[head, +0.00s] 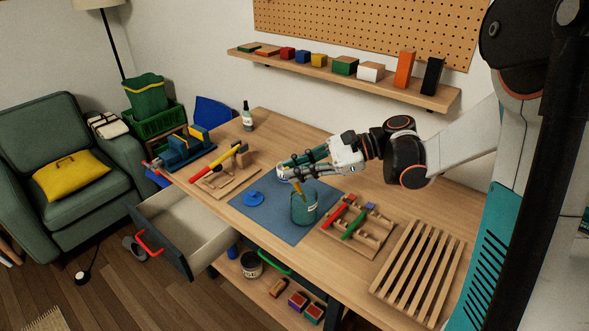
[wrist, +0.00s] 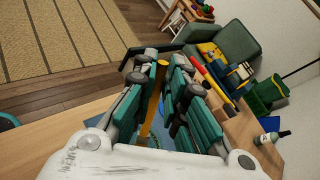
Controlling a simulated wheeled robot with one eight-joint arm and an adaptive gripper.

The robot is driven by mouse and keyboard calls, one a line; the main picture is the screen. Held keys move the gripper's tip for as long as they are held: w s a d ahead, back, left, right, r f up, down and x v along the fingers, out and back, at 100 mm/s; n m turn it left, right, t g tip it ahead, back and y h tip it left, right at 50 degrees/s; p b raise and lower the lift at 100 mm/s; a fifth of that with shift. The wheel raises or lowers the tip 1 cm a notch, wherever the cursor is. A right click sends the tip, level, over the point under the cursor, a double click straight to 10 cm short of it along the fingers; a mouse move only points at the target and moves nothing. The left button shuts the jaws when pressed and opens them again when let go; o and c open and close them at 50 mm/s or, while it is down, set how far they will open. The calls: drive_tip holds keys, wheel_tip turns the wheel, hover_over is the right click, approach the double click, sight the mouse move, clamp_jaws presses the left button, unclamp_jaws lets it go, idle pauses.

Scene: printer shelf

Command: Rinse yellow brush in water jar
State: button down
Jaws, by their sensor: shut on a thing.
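My gripper (head: 281,171) is above the blue mat on the bench and is shut on the yellow brush (head: 297,188). In the wrist view the yellow brush (wrist: 154,100) lies between the two teal finger pads (wrist: 163,72). The teal water jar (head: 304,208) stands upright on the mat, just below the gripper. The brush is tilted, and its lower end meets the jar's opening in the head view. I cannot see its bristles or how deep it reaches.
A blue lid (head: 254,198) lies left of the jar on the mat (head: 283,233). A wooden holder (head: 366,243) with red and green brushes and a slatted rack (head: 418,268) stand to the right. An open drawer (head: 160,240) juts out in front. A wall shelf (head: 290,63) holds blocks.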

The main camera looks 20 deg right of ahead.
sight(297, 185)
drive_tip(key=shift+w+d+f+b, duration=0.25)
drive_tip(key=shift+f+b, duration=0.2)
drive_tip(key=shift+f, duration=0.2)
drive_tip(key=shift+w+d+f+b, duration=0.1)
drive_tip(key=shift+d+f+b, duration=0.15)
drive_tip(key=shift+f+b, duration=0.35)
drive_tip(key=shift+w+d+f+b, duration=0.2)
drive_tip(key=shift+d+f+b, duration=0.1)
drive_tip(key=shift+f, duration=0.45)
drive_tip(key=shift+a, duration=0.15)
